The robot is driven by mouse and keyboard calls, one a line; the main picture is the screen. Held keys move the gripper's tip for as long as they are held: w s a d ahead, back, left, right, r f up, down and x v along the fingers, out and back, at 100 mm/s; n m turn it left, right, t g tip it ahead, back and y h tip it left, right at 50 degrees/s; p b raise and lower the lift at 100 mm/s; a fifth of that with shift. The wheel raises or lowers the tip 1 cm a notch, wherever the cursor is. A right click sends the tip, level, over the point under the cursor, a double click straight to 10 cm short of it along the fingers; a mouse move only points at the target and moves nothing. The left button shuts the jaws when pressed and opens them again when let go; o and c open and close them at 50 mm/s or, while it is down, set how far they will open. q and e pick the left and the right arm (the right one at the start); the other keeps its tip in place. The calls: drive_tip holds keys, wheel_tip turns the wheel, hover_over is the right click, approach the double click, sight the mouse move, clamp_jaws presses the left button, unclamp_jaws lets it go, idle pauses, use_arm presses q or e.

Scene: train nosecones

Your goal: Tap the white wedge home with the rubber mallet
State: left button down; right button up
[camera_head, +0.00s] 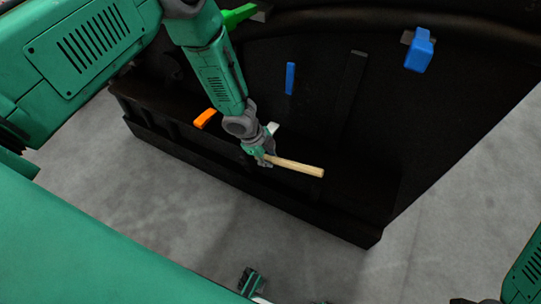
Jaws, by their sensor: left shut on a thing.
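My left gripper (264,159) is shut on one end of a pale wooden handle (298,167), which I take to be the mallet's. The handle points right and slightly down, in front of the black nosecone part. I cannot make out the mallet's rubber head. A small white piece (272,128), probably the white wedge, shows just above my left gripper, partly hidden by it. I cannot tell how deep it sits. What looks like my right gripper (250,281) is at the bottom edge, cut off, far below the handle.
The large black nosecone part (330,205) stands on a grey floor (450,200). An orange piece (205,118), a green piece (238,15), a thin blue piece (290,78) and a larger blue piece (418,50) stick out of it.

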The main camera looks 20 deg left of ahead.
use_arm(q)
drive_tip(key=shift+s, duration=0.15)
wheel_tip(320, 180, up, 7)
drive_tip(key=s+p, duration=0.2)
drive_tip(key=p, duration=0.3)
drive_tip(key=shift+p, duration=0.4)
